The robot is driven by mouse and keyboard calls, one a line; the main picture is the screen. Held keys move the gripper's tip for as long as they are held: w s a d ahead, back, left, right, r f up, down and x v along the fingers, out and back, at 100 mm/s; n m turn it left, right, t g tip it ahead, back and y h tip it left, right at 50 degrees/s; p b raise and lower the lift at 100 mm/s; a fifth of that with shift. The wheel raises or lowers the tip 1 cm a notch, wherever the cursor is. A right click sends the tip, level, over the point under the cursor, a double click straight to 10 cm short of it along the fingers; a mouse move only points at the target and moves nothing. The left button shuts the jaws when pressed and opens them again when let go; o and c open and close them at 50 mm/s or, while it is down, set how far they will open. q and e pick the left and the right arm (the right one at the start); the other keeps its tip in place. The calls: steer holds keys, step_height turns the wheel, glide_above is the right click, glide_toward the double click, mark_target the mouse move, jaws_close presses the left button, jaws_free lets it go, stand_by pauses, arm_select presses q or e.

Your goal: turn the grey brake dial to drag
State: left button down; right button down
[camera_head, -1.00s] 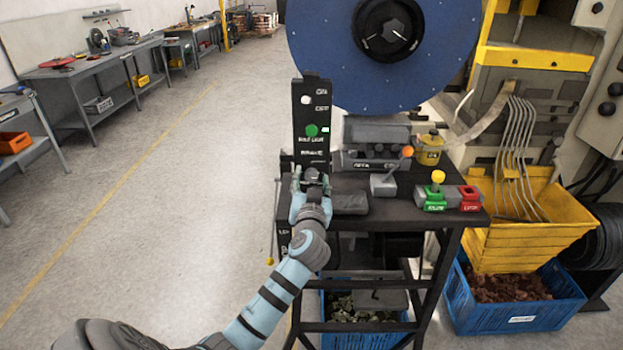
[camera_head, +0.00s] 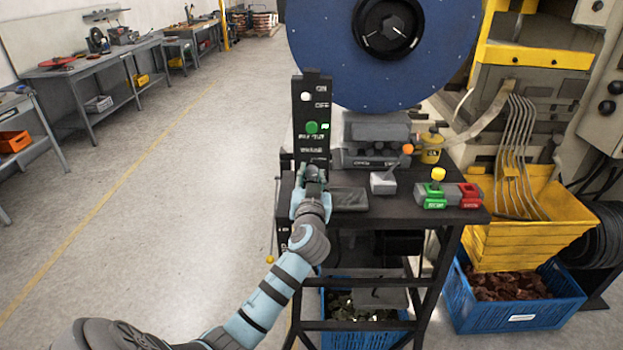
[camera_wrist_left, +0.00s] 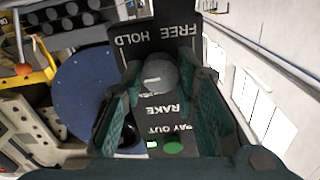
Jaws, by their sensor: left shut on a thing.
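The grey brake dial (camera_wrist_left: 160,73) sits on a black upright panel (camera_wrist_left: 155,38), which looks upside down in the left wrist view. The words FREE and HOLD lie at one side of the dial, and RAKE and PAY OUT at the other. A small pale mark shows on the dial. My left gripper (camera_head: 312,173) is at the lower part of the panel in the head view. In the left wrist view its two green-padded fingers (camera_wrist_left: 160,85) stand on either side of the dial, shut on it. The fingers hide parts of the dial's edge. No drag label is readable.
A green button (camera_head: 312,127) is above my left gripper on the panel. A large blue reel (camera_head: 320,50) stands behind. Green and red controls (camera_head: 434,198), a lever with a yellow knob (camera_head: 438,174) and an orange knob (camera_head: 407,149) are to the right. The floor left of the stand is clear.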

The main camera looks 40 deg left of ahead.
arm_select(q)
steer(key=shift+f+n+b, duration=0.2)
steer(key=shift+n+b, duration=0.3)
steer(key=shift+b, duration=0.15)
steer(key=n+b, duration=1.2)
steer(key=shift+r+n+b, duration=0.1)
steer(key=shift+n+b, duration=1.35)
steer(key=shift+n, duration=0.65)
steer(key=c, duration=1.2)
jaws_free()
steer(key=shift+c, duration=0.2)
